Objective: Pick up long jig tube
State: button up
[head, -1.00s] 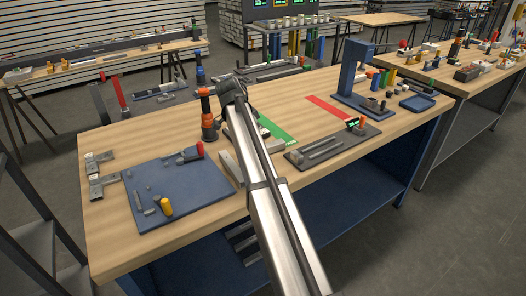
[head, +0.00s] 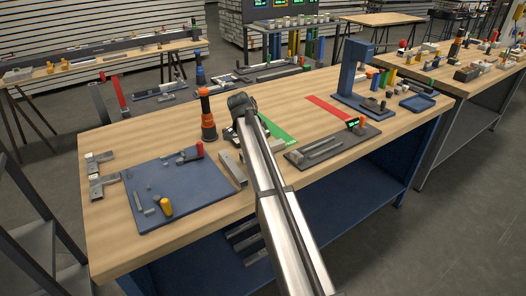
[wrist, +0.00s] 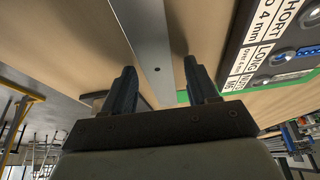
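In the wrist view a long flat grey metal bar (wrist: 152,42) with a small dark hole runs from the top edge down between my fingers. It looks like the long jig tube, but I cannot read a label on it. My gripper (wrist: 160,68) is open, one finger on each side of the bar, with gaps showing. In the head view my arm covers part of the bench and my fingers are mostly hidden. A grey bar (head: 233,167) lies beside the blue mat; I cannot tell whether it is the same bar.
The blue mat (head: 185,205) holds small metal parts and red and yellow pieces. An orange-and-black post (head: 207,115) stands left of my arm. A green strip (head: 277,130), a red strip (head: 328,107) and a dark gauge plate (head: 350,143) lie right. A labelled panel (wrist: 268,45) shows close by.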

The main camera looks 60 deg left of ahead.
grip_shut()
dwell(0.3)
